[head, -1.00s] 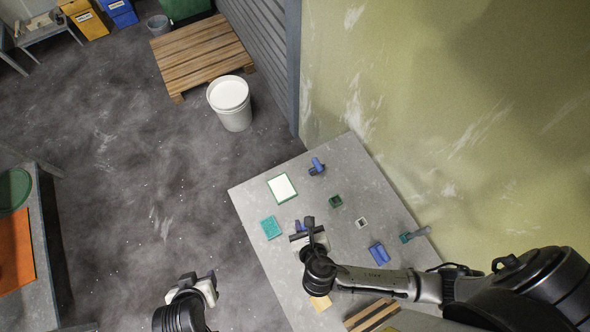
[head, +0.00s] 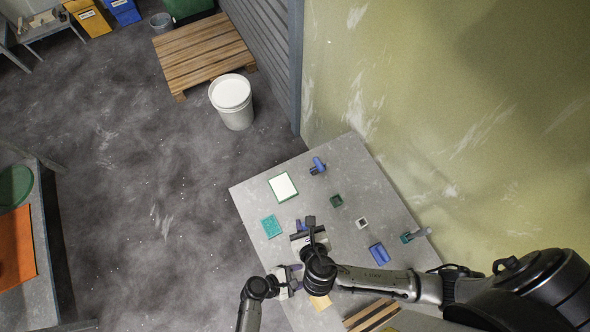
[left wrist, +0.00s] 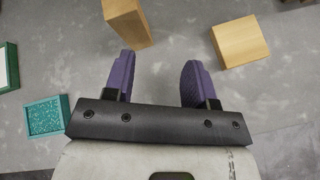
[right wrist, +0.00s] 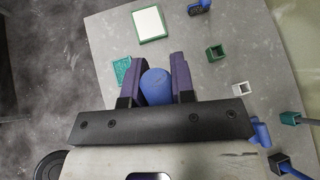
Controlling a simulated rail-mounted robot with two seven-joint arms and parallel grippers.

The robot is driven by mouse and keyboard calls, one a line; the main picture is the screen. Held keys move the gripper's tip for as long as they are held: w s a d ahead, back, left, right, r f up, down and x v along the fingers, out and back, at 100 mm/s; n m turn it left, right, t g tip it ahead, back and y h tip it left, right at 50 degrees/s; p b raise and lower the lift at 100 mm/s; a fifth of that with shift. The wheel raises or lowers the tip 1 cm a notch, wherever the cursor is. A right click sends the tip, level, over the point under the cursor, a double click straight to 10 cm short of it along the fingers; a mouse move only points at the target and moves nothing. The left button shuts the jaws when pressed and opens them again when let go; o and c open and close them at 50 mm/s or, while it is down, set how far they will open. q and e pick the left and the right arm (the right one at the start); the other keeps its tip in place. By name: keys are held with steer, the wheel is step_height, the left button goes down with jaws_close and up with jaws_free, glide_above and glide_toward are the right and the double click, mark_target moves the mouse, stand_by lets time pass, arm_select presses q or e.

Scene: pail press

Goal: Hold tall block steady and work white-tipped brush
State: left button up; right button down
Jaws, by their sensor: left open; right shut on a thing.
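My left gripper (left wrist: 158,68) is open and empty over the table. Two tan wooden blocks stand beyond its fingers in the left wrist view: one block (left wrist: 127,22) that looks taller, ahead of the left finger, and another block (left wrist: 240,42) to the right. One wooden block (head: 319,303) shows in the head view below my right wrist; the other is hidden there. My right gripper (right wrist: 157,70) is shut on a blue rounded handle (right wrist: 156,88), with purple fingers on both sides. The handle's lower end is hidden, so I cannot tell whether it has a white tip.
A white pad with green rim (head: 282,187) and a teal tray (head: 271,227) lie to the left on the table (head: 350,160). A small green box (head: 336,201), a white box (head: 362,223) and blue pieces (head: 379,254) lie right. Wooden strips (head: 372,316) lie at the near edge.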

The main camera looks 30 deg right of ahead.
arm_select(q)
steer(key=n, duration=0.1)
steer(key=w+n+t, duration=0.1)
steer(key=n, duration=0.1)
steer(key=shift+w+d+r, duration=0.15)
steer(key=shift+w+d, duration=0.1)
steer(key=shift+w, duration=0.1)
steer(key=shift+w+n+t, duration=0.15)
steer(key=shift+n+t, duration=0.15)
steer(key=shift+n, duration=0.9)
steer(key=shift+x, duration=3.95)
jaws_close()
steer(key=shift+o, duration=0.7)
jaws_free()
